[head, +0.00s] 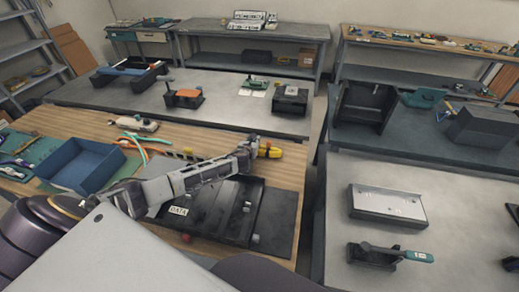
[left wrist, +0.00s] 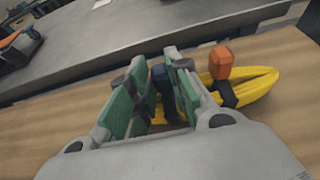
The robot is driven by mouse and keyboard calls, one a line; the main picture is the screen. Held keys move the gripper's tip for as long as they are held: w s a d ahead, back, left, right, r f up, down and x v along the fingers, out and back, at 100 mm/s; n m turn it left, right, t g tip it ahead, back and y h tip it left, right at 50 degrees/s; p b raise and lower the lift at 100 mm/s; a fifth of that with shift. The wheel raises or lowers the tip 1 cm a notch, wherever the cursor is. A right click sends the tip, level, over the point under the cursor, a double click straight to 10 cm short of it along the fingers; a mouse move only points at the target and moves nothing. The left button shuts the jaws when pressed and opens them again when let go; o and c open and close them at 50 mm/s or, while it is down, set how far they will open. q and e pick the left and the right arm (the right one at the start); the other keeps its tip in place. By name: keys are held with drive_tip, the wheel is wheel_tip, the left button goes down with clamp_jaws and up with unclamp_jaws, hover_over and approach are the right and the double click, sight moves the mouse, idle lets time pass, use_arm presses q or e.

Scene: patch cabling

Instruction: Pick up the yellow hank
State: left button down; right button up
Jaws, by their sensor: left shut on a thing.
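The yellow hank (left wrist: 245,88) lies on the wooden table (left wrist: 60,120) in the left wrist view, a looped yellow bundle with a dark band and an orange piece near its middle. My left gripper (left wrist: 162,82) has its green-padded fingers around a dark strap part at the hank's left portion, shut on it. In the head view the yellow hank (head: 270,152) shows just right of my left gripper (head: 250,147), near the table's back right edge. Part of the hank is hidden behind the fingers. My right gripper is not seen.
A blue open bin (head: 85,165) stands at the table's left. A dark panel with a DATA label (head: 178,210) lies beneath my left arm. A grey bench (head: 230,105) stands beyond the table.

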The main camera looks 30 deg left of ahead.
use_arm(q)
drive_tip(key=shift+r, duration=0.2)
wheel_tip(320, 180, up, 10)
drive_tip(key=shift+p, duration=0.35)
drive_tip(key=shift+f, duration=0.15)
idle(0.7)
